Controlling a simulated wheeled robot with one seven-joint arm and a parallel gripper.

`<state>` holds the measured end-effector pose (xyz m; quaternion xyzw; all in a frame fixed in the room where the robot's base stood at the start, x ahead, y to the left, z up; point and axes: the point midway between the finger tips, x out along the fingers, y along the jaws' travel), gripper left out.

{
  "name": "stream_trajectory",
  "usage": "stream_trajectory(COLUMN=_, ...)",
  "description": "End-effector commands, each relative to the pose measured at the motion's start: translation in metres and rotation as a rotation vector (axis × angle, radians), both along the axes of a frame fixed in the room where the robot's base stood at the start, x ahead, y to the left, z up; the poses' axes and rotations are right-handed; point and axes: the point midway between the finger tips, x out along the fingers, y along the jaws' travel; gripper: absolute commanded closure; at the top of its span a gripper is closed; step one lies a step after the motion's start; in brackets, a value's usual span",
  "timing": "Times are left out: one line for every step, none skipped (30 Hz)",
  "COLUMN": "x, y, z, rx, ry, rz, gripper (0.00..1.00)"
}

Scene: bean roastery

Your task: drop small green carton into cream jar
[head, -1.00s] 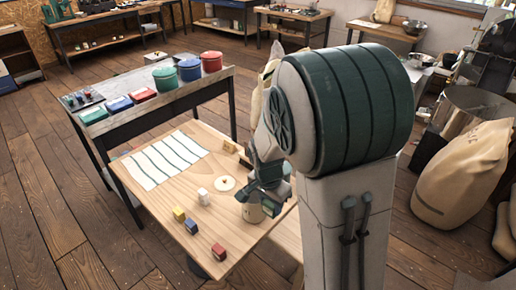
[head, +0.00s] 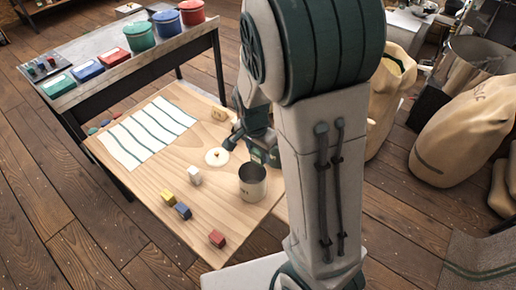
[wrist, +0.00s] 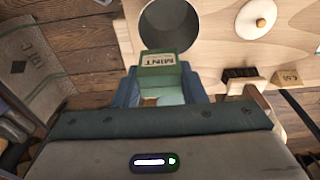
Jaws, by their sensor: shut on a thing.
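The small green carton, labelled MINT (wrist: 157,64), is held between the fingers of my gripper (wrist: 158,82) in the wrist view. My gripper (head: 260,150) is shut on it and hangs beyond the jar in the head view, where the carton is mostly hidden. The cream jar (head: 253,190) stands upright and open on the wooden table. Its dark mouth (wrist: 170,26) lies just past the carton's far end in the wrist view. The carton is outside the jar's opening.
The round lid with a knob (head: 217,157) lies on the table (head: 160,190). White (head: 194,176), yellow (head: 167,199), blue (head: 183,211) and red (head: 217,238) blocks lie at the near side. A striped sheet (head: 145,132) lies at the left. Sacks (head: 465,135) stand at right.

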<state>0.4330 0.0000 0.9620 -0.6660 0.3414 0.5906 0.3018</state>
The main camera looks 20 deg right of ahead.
Motion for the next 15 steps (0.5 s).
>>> stream_trajectory(x=0.000, y=0.000, z=-0.012, rx=0.000, ry=0.000, rz=0.001, gripper=0.84)
stream_trajectory(x=0.000, y=0.000, z=-0.014, rx=0.000, ry=0.000, rz=0.001, gripper=0.84)
stream_trajectory(x=0.000, y=0.001, z=-0.018, rx=0.000, ry=0.000, rz=0.002, gripper=0.84)
stream_trajectory(x=0.000, y=0.001, z=-0.020, rx=0.000, ry=0.000, rz=0.002, gripper=0.84)
stream_trajectory(x=0.000, y=0.001, z=-0.021, rx=0.000, ry=-0.001, rz=0.002, gripper=0.84)
stream_trajectory(x=0.000, y=0.001, z=-0.022, rx=0.000, ry=-0.001, rz=0.003, gripper=0.84)
stream_trajectory(x=0.000, y=0.001, z=-0.023, rx=0.000, ry=-0.001, rz=0.003, gripper=0.84)
stream_trajectory(x=0.000, y=0.001, z=-0.023, rx=0.000, ry=-0.001, rz=0.003, gripper=0.84)
stream_trajectory(x=0.000, y=0.001, z=-0.023, rx=0.000, ry=-0.001, rz=0.003, gripper=0.84)
stream_trajectory(x=0.000, y=0.001, z=-0.023, rx=0.000, ry=-0.001, rz=0.003, gripper=0.84)
stream_trajectory(x=0.000, y=0.001, z=-0.022, rx=0.000, ry=-0.001, rz=0.003, gripper=0.84)
stream_trajectory(x=0.000, y=0.001, z=-0.022, rx=0.000, ry=-0.001, rz=0.003, gripper=0.84)
stream_trajectory(x=0.000, y=0.002, z=-0.022, rx=0.000, ry=0.000, rz=0.004, gripper=0.84)
stream_trajectory(x=0.000, y=0.002, z=-0.022, rx=0.000, ry=0.000, rz=0.004, gripper=0.84)
stream_trajectory(x=0.000, y=0.002, z=-0.022, rx=0.000, ry=0.000, rz=0.004, gripper=0.84)
